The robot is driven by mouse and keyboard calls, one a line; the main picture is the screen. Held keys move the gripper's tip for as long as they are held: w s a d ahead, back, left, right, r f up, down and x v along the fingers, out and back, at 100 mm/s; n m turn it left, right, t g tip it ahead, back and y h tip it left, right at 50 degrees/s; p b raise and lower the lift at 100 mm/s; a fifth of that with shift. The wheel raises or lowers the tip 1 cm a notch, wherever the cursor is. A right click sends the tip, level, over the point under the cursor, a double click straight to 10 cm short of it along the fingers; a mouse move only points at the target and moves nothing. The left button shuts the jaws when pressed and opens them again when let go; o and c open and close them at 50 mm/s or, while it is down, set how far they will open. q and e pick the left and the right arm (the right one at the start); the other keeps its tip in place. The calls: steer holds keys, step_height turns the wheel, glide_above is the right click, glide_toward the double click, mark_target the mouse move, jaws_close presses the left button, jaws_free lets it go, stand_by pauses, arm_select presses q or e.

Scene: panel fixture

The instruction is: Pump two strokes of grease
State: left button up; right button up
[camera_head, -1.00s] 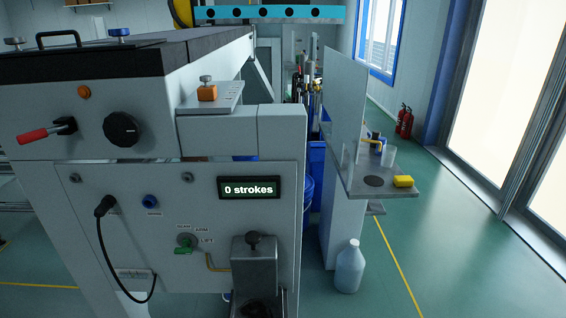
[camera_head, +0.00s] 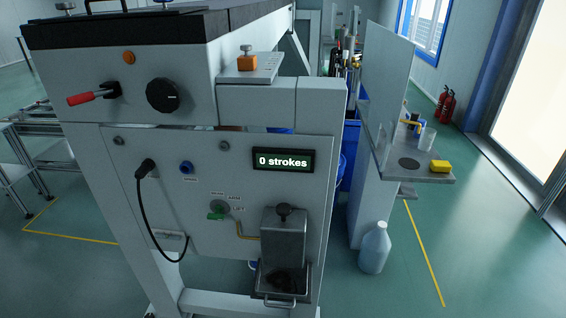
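The grease pump (camera_head: 284,236) is a grey metal box with a dark knob (camera_head: 284,211) on top, mounted low on the right of the white panel (camera_head: 215,165). A tray (camera_head: 283,290) with a wire handle sits below it and holds something dark. The stroke display (camera_head: 283,161) reads "0 strokes". Neither gripper shows in the head view.
A red-handled lever (camera_head: 92,95), a black dial (camera_head: 163,95), a blue button (camera_head: 186,167) and a black cable (camera_head: 146,205) are on the fixture. A shelf (camera_head: 440,176) with a yellow sponge (camera_head: 440,166) and a jug (camera_head: 374,248) stand right. Open floor lies beyond.

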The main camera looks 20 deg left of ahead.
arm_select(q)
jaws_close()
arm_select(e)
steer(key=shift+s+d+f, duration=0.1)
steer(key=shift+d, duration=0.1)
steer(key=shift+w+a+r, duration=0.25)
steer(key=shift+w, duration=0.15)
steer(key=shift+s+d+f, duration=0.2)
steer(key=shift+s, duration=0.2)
